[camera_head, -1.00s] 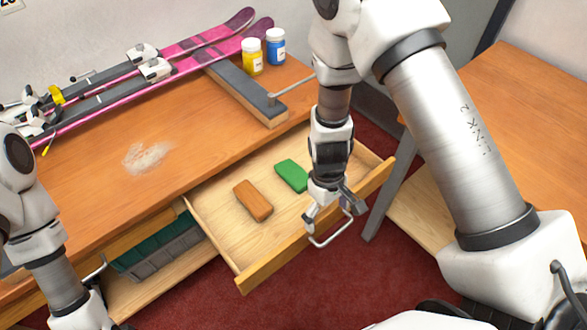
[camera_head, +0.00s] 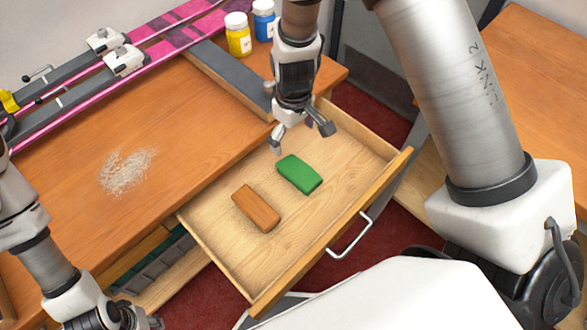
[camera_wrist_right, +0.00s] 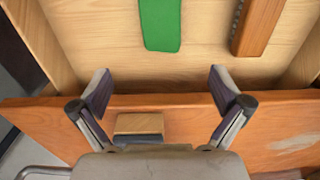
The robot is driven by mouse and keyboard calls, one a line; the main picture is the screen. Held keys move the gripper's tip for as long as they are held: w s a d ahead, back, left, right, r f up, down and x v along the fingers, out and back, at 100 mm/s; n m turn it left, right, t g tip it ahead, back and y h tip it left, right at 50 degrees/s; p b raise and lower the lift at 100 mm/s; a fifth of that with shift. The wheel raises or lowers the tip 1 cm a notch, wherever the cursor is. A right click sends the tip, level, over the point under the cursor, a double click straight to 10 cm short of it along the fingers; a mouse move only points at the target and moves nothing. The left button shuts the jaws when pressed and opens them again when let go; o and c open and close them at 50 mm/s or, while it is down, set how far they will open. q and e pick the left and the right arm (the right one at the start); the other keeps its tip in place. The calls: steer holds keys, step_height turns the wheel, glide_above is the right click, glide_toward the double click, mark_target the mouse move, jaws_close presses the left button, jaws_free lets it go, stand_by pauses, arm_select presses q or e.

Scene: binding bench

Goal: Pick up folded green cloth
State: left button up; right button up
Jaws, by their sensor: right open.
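The folded green cloth (camera_head: 300,174) lies flat on the floor of the open drawer, right of a brown wooden brush (camera_head: 257,209). My right gripper (camera_head: 303,140) is open and empty, above the back of the drawer by the table edge, just beyond the cloth in the head view. In the right wrist view the cloth (camera_wrist_right: 160,24) shows at the top middle, ahead of the spread fingers (camera_wrist_right: 160,92) and apart from them. My left gripper (camera_head: 120,318) is at the bottom left, partly cut off; its jaws are unclear.
The pulled-out drawer (camera_head: 335,243) has raised walls and a metal handle (camera_head: 350,238). On the bench (camera_head: 75,215) are skis (camera_head: 150,45), a grey-topped bar (camera_head: 228,77), yellow (camera_head: 238,40) and blue (camera_head: 263,22) jars, and pale powder (camera_head: 127,171).

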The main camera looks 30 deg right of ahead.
steer(key=b, duration=0.3)
glide_above(296, 168)
steer(key=w, duration=0.1)
step_height(296, 168, down, 4)
steer(key=shift+a+f, duration=0.1)
steer(key=shift+f, duration=0.15)
steer(key=shift+w+f, duration=0.1)
steer(key=shift+f, duration=0.25)
steer(key=f, duration=0.4)
steer(key=s+f, duration=0.1)
steer(key=f, duration=0.1)
steer(key=shift+f+b, duration=0.1)
steer(key=shift+b, duration=0.2)
steer(key=shift+f, duration=0.3)
arm_select(q)
step_height(296, 168, down, 5)
steer(key=shift+r, duration=0.1)
arm_select(e)
steer(key=c, duration=1.1)
